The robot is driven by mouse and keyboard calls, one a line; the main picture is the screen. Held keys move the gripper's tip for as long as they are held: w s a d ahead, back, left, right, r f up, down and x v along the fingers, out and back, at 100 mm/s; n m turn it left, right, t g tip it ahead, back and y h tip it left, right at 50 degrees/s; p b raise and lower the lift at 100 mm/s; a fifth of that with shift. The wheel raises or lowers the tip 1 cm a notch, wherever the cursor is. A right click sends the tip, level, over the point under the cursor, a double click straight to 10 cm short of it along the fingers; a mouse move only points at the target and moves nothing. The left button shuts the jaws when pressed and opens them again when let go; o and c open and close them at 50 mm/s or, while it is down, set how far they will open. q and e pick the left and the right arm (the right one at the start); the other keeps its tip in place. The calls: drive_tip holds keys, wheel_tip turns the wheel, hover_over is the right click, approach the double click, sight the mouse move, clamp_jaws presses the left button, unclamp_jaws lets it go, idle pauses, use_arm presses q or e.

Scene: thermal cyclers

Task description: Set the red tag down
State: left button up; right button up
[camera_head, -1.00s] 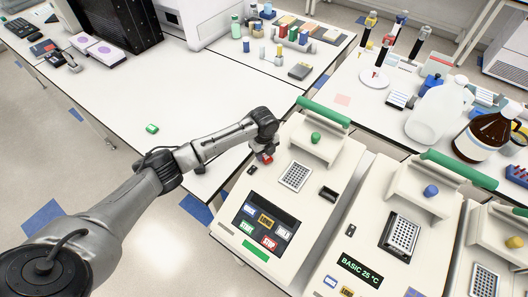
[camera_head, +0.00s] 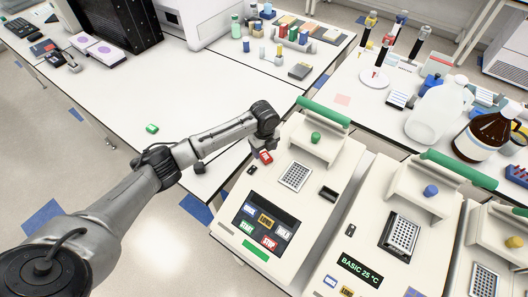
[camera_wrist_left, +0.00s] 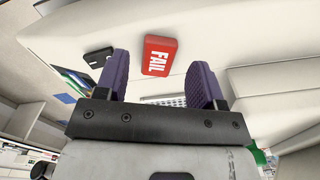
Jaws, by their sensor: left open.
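The red tag (camera_head: 265,157) lies on the pale casing of the nearest thermal cycler (camera_head: 287,212), near its upper left edge. In the left wrist view the red tag (camera_wrist_left: 159,55) shows the white word FAIL and lies flat against the casing. My left gripper (camera_head: 261,145) is just beyond the tag in the head view. In the wrist view its two purple fingers (camera_wrist_left: 160,80) are spread, with the tag seen between and ahead of them, clear of both. The fingers are mostly hidden in the head view. My right gripper is not in view.
A small black part (camera_head: 252,170) is beside the tag, and a sample block (camera_head: 295,177) is to its right. The cycler's green-handled lid (camera_head: 323,112) stands behind. A green tag (camera_head: 152,128) lies on the mostly clear white bench (camera_head: 190,95). More cyclers stand to the right.

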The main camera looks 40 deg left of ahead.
sight(264, 154)
use_arm(q)
wheel_tip(264, 154, up, 10)
drive_tip(key=shift+f, duration=0.15)
idle(0.3)
idle(0.8)
drive_tip(key=shift+c, duration=0.4)
